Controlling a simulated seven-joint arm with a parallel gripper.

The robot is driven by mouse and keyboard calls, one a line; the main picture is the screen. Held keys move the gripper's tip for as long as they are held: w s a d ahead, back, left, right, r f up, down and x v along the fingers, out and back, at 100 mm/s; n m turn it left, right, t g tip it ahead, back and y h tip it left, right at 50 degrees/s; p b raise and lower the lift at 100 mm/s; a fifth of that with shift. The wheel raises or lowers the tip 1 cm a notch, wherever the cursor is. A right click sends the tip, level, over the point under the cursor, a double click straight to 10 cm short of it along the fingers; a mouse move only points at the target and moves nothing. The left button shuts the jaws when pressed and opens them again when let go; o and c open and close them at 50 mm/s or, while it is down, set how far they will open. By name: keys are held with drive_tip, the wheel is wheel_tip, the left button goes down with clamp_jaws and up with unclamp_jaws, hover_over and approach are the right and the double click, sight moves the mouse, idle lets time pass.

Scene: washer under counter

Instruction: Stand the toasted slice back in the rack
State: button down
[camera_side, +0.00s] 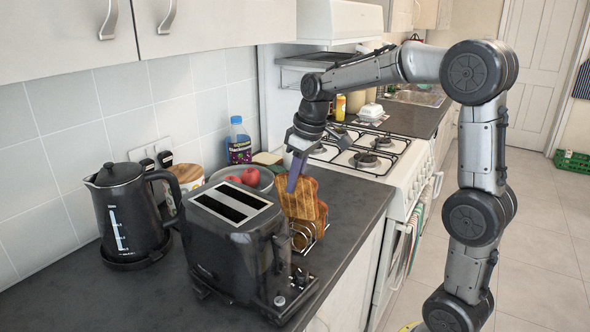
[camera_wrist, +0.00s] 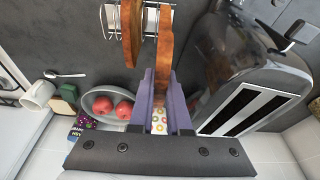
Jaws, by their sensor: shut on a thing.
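My gripper (camera_side: 294,182) has purple fingers and is shut on the upper edge of a brown toasted slice (camera_side: 302,200). In the wrist view the fingers (camera_wrist: 162,118) pinch this slice (camera_wrist: 164,52), seen nearly edge-on. The wire rack (camera_side: 307,238) stands on the counter beside the toaster; its wires also show in the wrist view (camera_wrist: 108,22). Another slice (camera_wrist: 132,38) stands in the rack, left of the held one in the wrist view. The held slice overlaps the rack in both views; I cannot tell whether its lower edge is between the wires.
The black toaster (camera_side: 215,245) stands close to the rack, with empty-looking slots. A bowl (camera_side: 263,181) with red apples (camera_side: 250,177) is behind. A black kettle (camera_side: 122,215) is at left and the gas hob (camera_side: 362,150) is beyond. The counter's front right is clear.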

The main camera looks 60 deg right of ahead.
sight(291, 216)
drive_tip(key=shift+s+x, duration=0.25)
drive_tip(key=shift+x, duration=0.8)
drive_tip(key=shift+s+x, duration=0.25)
drive_tip(key=shift+x, duration=0.75)
drive_tip(key=shift+s+x, duration=0.25)
drive_tip(key=shift+x, duration=0.8)
drive_tip(key=shift+f, duration=0.2)
drive_tip(key=c, duration=0.8)
unclamp_jaws()
drive_tip(key=shift+w+r+v, duration=0.1)
drive_tip(key=shift+w+v, duration=0.2)
drive_tip(key=shift+v, duration=0.85)
drive_tip(key=shift+w+r+v, duration=0.1)
drive_tip(key=shift+w+v, duration=0.15)
drive_tip(key=shift+v, duration=0.9)
drive_tip(key=shift+w+v, duration=0.3)
drive_tip(key=shift+v, duration=0.85)
